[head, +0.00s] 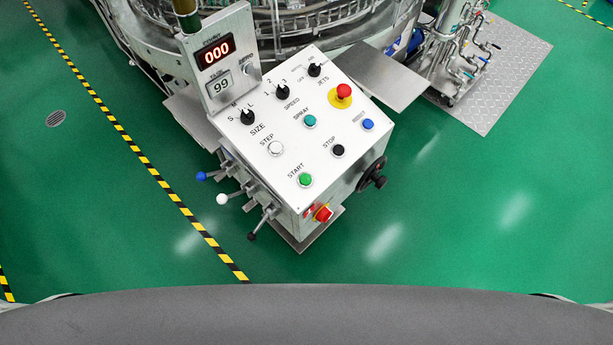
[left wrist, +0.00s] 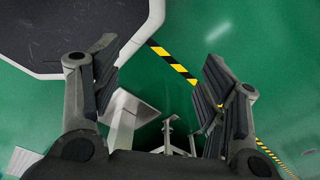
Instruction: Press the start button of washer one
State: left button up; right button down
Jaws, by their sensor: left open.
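The washer's control panel (head: 300,120) stands ahead of me in the head view, its sloped white face toward me. The green START button (head: 305,180) is at its near lower edge. A black STOP button (head: 338,151) sits up and to the right of it, and a white STEP button (head: 275,148) up and to the left. My left gripper (left wrist: 157,100) shows only in the left wrist view, with its two fingers wide apart and nothing between them. It is over the floor, and no button shows in that view. My right gripper is in neither view.
A red emergency knob (head: 343,91), a teal SPRAY button (head: 310,121) and a blue button (head: 368,124) share the panel. Levers (head: 223,198) stick out at its left, and a red switch (head: 323,213) and black handwheel (head: 372,180) project from its sides. Green floor (head: 450,220) is clear at right.

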pick_arm(q)
grip_shut()
dwell(0.4)
dwell(1.2)
